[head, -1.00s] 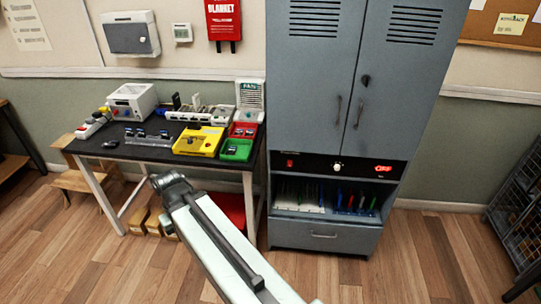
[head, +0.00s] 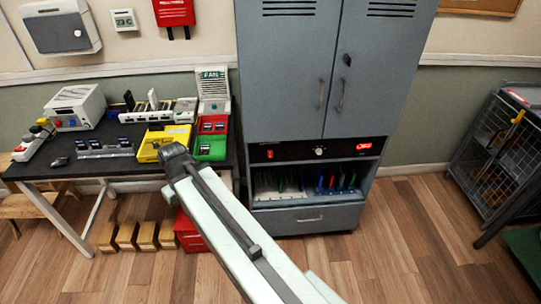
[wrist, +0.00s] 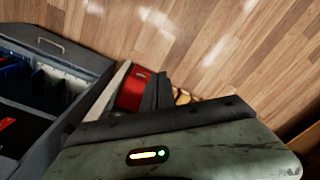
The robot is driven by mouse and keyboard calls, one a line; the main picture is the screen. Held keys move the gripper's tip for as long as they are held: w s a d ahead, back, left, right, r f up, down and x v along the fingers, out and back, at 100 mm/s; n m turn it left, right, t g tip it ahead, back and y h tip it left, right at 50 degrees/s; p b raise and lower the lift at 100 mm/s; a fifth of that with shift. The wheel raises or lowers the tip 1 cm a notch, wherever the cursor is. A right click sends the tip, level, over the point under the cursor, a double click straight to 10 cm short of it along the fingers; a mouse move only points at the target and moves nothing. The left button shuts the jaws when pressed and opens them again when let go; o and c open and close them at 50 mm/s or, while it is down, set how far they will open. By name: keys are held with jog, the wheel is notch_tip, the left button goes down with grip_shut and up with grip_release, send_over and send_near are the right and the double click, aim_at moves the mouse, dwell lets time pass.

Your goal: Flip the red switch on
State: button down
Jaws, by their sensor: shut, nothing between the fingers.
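The red switch (head: 270,154) is a small red rocker at the left end of the black panel (head: 293,153) on the grey cabinet. A pale knob (head: 319,151) and a glowing red display (head: 364,146) sit to its right. Whether the switch is on or off is too small to tell. In the head view my arm's dark end is left of the switch and apart from it, in front of the table. In the wrist view my gripper (wrist: 156,88) shows as dark fingers, shut and empty. The switch cannot be made out there.
The dark table (head: 85,165) at left holds a yellow tray (head: 150,150), red and green bins and several devices. A red box (head: 188,232) stands beneath. The cabinet (head: 300,90) has an open shelf and a drawer. A wire cage (head: 495,140) stands right. The wooden floor before the cabinet is clear.

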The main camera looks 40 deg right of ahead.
jog(key=w+d+n+t+y+b, duration=0.1)
jog(key=d+n+t+y+b, duration=0.2)
jog(key=d, duration=1.6)
jog(key=s+d+r+n+t+h, duration=0.1)
jog(key=s+d+n+t, duration=0.1)
jog(key=d, duration=0.8)
jog(key=s+d+r+n+t+h, duration=0.1)
jog(key=s+d+n+t+h, duration=0.1)
jog(key=d, duration=0.9)
jog(key=shift+s+d+r+n, duration=0.25)
jog(key=shift+s+n, duration=0.45)
jog(key=shift+s, duration=0.4)
jog(key=shift+f, duration=0.1)
